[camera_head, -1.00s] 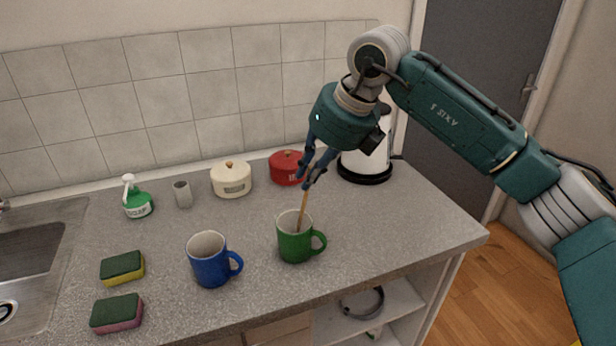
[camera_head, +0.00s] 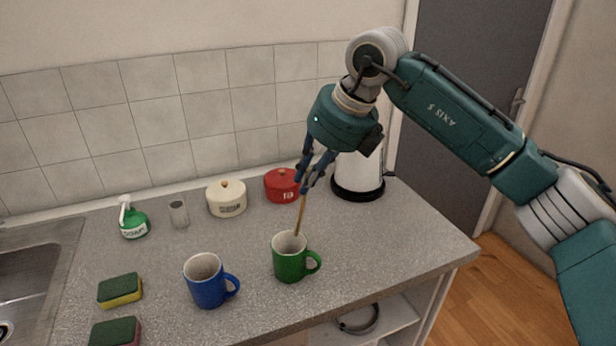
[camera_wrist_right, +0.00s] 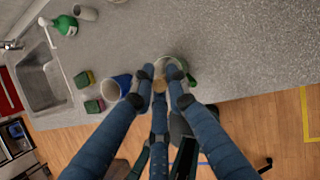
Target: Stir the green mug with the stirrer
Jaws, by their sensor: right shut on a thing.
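The green mug (camera_head: 290,264) stands upright on the counter, its handle to the right. My right gripper (camera_head: 308,188) is above it, shut on the wooden stirrer (camera_head: 301,214). The stirrer slants down, and its lower end is inside the mug's opening, hidden by the wall. In the right wrist view my fingers close around the stirrer's top (camera_wrist_right: 160,86), with the green mug (camera_wrist_right: 190,79) partly hidden behind them. My left gripper is not in view.
A blue mug (camera_head: 208,285) stands just left of the green one. A red pot (camera_head: 282,186), a cream pot (camera_head: 226,199) and a white kettle (camera_head: 358,172) stand behind. Sponges (camera_head: 120,290), a soap bottle (camera_head: 133,221) and a grey cup (camera_head: 179,214) are left. The counter right of the green mug is clear.

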